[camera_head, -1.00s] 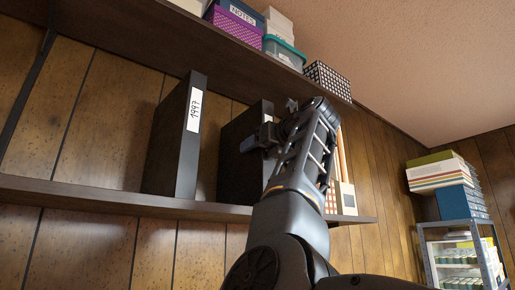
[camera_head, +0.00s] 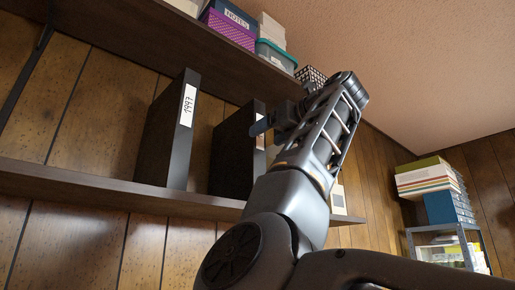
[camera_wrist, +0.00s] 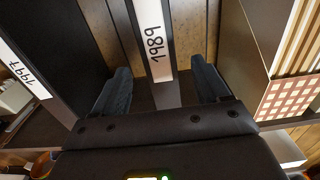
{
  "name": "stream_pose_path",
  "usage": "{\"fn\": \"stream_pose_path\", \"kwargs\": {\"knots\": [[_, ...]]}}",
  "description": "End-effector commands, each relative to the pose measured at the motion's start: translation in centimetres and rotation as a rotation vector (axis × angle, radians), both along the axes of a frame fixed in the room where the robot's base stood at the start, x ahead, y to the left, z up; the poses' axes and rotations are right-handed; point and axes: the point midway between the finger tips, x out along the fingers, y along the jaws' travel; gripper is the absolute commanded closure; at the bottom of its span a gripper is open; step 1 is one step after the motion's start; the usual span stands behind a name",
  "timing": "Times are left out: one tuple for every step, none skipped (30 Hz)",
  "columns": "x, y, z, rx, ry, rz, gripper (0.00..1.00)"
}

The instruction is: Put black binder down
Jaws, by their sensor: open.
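A black binder (camera_head: 232,152) stands upright on the lower wall shelf in the head view, partly hidden by my arm. In the wrist view its spine (camera_wrist: 168,90) carries a white label reading 1989. My gripper (camera_head: 262,125) is in front of the spine, beside its upper part. In the wrist view my gripper's (camera_wrist: 162,88) two fingers are spread on either side of the spine, with gaps showing. Another black binder (camera_head: 170,135), labelled 1997, stands upright to the left, apart from it; it also shows in the wrist view (camera_wrist: 52,50).
The lower shelf (camera_head: 95,190) has bare room left of the 1997 binder. A checked and striped box (camera_wrist: 290,90) stands right of my gripper. The upper shelf (camera_head: 130,30) holds boxes, including a purple one (camera_head: 229,28). A rack (camera_head: 440,230) stands at the right.

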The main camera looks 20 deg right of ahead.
Motion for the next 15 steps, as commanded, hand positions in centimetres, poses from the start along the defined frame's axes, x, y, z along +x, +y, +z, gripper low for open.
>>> {"fn": "stream_pose_path", "kwargs": {"knots": [[-0.9,-0.3,-0.1,0.002,-0.004,0.000,0.25],[-1.3,-0.4,-0.1,0.002,-0.003,0.000,0.25],[-1.7,-0.5,-0.1,0.002,-0.003,0.000,0.25],[-2.0,-0.6,-0.1,0.002,-0.003,0.000,0.25],[-2.2,-0.7,-0.1,0.002,-0.002,0.000,0.25],[-2.5,-0.8,-0.1,0.002,-0.002,0.000,0.25],[-2.7,-0.8,0.0,0.002,-0.002,0.000,0.25],[-2.8,-0.9,0.0,0.001,-0.001,0.000,0.25],[-2.9,-0.9,0.0,0.001,0.000,0.001,0.25],[-3.0,-0.9,0.0,0.001,0.000,0.001,0.25],[-3.0,-0.9,0.0,0.001,0.000,0.001,0.25],[-3.0,-0.9,0.0,0.001,0.000,0.001,0.25],[-3.0,-0.9,0.0,0.001,0.000,0.001,0.25],[-3.0,-0.9,0.0,0.001,0.000,0.001,0.25],[-3.0,-0.9,0.0,0.000,0.000,0.001,0.25]]}}
